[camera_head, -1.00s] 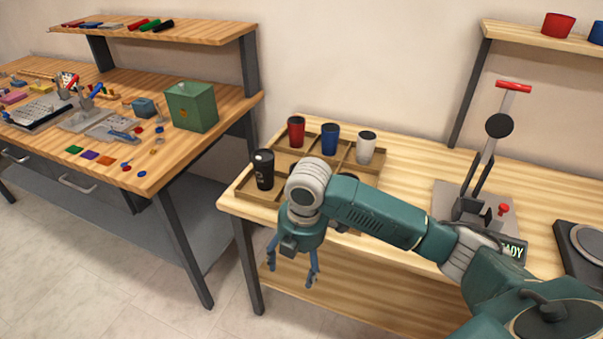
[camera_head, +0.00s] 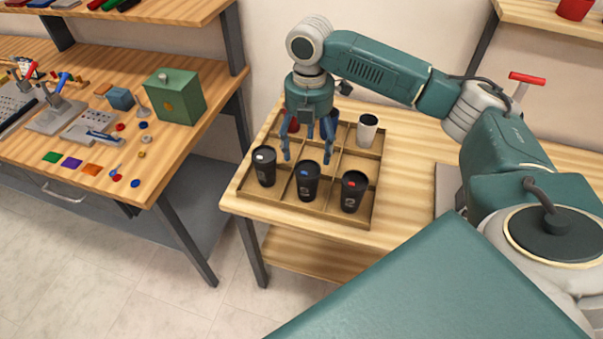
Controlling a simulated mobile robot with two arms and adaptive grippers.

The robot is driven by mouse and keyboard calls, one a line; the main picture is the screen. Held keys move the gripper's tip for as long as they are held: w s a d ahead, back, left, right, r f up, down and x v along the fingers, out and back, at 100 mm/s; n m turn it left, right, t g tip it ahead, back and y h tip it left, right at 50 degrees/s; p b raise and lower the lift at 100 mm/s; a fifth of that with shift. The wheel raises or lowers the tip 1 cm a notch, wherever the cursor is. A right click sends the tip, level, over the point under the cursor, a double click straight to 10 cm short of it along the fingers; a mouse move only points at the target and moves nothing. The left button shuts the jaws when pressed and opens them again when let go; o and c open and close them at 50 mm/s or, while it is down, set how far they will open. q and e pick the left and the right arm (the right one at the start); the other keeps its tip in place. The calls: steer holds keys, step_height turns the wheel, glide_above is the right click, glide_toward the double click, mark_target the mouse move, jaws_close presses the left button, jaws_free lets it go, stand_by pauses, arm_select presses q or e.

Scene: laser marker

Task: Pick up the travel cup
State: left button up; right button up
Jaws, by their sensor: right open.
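A wooden divided tray (camera_head: 290,212) on the right-hand table holds several cups. The front row has three black cups: one with a white spot on its lid (camera_head: 265,172), one with a blue spot (camera_head: 308,188) and one with a red spot (camera_head: 352,195). Behind them stand a white cup (camera_head: 367,133) and a red cup (camera_head: 293,126) partly hidden by my gripper; the blue cup is mostly hidden. I cannot tell which cup is the travel cup. My right gripper (camera_head: 307,157) is open and empty, pointing down over the tray, just behind the blue-spot cup in the picture. My left gripper is out of view.
The light wooden table (camera_head: 410,210) is bare just right of the tray. A red-handled press (camera_head: 527,78) stands farther right, mostly behind my arm. The left bench (camera_head: 190,150) holds a green box (camera_head: 176,97) and small parts. A floor gap separates the tables.

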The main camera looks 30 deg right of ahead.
mark_target(308, 172)
steer(key=shift+s+f, duration=0.3)
steer(key=shift+f, duration=0.25)
steer(key=shift+s+f, duration=0.25)
steer(key=shift+f, duration=0.25)
steer(key=f, duration=0.1)
steer(key=f+p, duration=0.1)
steer(key=f, duration=0.1)
steer(key=f+p, duration=0.1)
steer(key=f, duration=0.1)
steer(key=shift+w+a, duration=0.15)
steer(key=shift+w, duration=0.1)
steer(key=shift+f, duration=0.5)
steer(key=c, duration=0.8)
